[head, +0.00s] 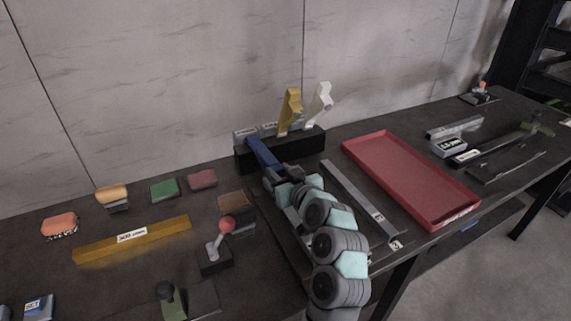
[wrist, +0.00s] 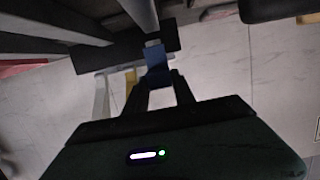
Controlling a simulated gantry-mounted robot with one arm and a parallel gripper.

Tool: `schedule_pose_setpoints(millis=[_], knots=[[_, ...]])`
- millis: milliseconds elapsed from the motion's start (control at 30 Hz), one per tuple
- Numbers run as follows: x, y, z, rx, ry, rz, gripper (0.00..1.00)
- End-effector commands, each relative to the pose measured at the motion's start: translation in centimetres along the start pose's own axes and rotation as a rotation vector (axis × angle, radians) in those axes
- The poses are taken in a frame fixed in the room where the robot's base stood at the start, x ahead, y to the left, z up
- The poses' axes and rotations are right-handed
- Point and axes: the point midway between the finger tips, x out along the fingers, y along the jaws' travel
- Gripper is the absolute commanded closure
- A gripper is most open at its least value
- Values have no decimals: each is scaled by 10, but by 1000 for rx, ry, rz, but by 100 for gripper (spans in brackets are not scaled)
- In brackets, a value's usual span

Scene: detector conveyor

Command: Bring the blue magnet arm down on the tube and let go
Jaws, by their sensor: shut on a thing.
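The blue magnet arm (head: 262,153) slopes down toward the front from a black block (head: 308,144) by the wall. My gripper (head: 270,182) is shut on its front end. In the wrist view my gripper's two fingers (wrist: 160,88) close on the blue magnet arm (wrist: 156,62). A yellow arm (head: 290,108) and a white arm (head: 319,104) stand raised on the same block. I cannot make out the tube for sure; my arm covers the area under and in front of the blue arm, so I cannot tell whether they touch.
A long grey bar (head: 350,187) lies right of my arm, with a red tray (head: 385,168) beyond it. To the left are a yellow bar (head: 155,234), a red-knobbed lever (head: 217,240) and several small blocks. Bare tabletop lies between the left-hand blocks.

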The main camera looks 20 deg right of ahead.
Motion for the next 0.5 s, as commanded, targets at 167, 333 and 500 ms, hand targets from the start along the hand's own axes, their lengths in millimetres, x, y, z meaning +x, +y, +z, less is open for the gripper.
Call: schedule_pose_setpoints(millis=[167,333,500], knots=[[6,-5,20,-1,-6,-6,100],[8,-7,28,-2,-8,-8,100],[9,-7,31,-2,-9,-9,100]])
